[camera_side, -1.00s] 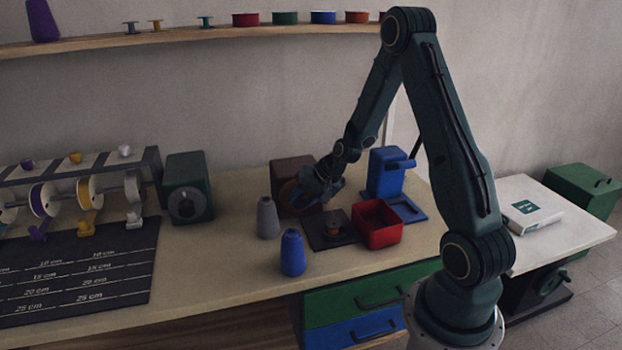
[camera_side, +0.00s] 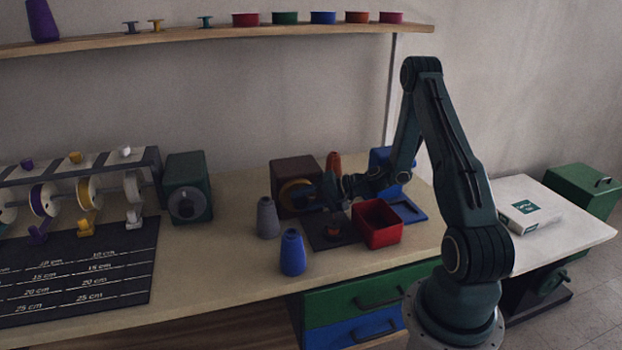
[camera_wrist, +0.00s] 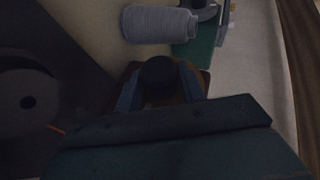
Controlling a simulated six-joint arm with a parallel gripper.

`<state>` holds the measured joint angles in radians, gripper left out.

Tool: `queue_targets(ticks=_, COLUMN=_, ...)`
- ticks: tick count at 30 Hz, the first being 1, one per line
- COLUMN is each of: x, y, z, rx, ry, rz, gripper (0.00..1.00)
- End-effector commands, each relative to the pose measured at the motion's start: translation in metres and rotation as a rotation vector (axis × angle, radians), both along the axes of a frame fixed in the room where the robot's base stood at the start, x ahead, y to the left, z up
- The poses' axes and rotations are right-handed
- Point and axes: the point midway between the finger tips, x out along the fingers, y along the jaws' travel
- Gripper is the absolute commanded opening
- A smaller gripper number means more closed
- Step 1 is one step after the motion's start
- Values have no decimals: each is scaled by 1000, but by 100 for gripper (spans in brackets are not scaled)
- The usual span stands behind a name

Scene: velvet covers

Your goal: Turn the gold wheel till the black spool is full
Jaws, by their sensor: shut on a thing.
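The gold wheel (camera_side: 291,189) is on the front of a dark brown box (camera_side: 289,168), partly hidden by my gripper (camera_side: 322,192). In the wrist view my gripper (camera_wrist: 160,76) is shut on a round dark knob (camera_wrist: 158,72) between its two blue fingers. A little brown-gold shows behind the knob, likely the wheel. The black spool (camera_wrist: 24,88) shows at the left of the wrist view as a dark disc with a centre hole. A short orange thread runs beside it. In the side view the spool stand (camera_side: 335,226) is small and dark; how full the spool is cannot be told.
A red open bin (camera_side: 377,224) stands right of the spool's dark plate (camera_side: 320,239). Grey (camera_side: 267,217) and blue (camera_side: 292,253) thread cones stand at the left.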

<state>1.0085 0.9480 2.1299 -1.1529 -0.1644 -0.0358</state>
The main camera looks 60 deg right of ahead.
Motion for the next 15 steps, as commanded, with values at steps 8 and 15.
queue_targets(ticks=8, x=-1, y=-1, z=-2, rx=64, ry=-63, rz=0, gripper=17)
queue_targets(ticks=15, x=0, y=-1, z=-1, rx=75, ry=-76, rz=0, gripper=17)
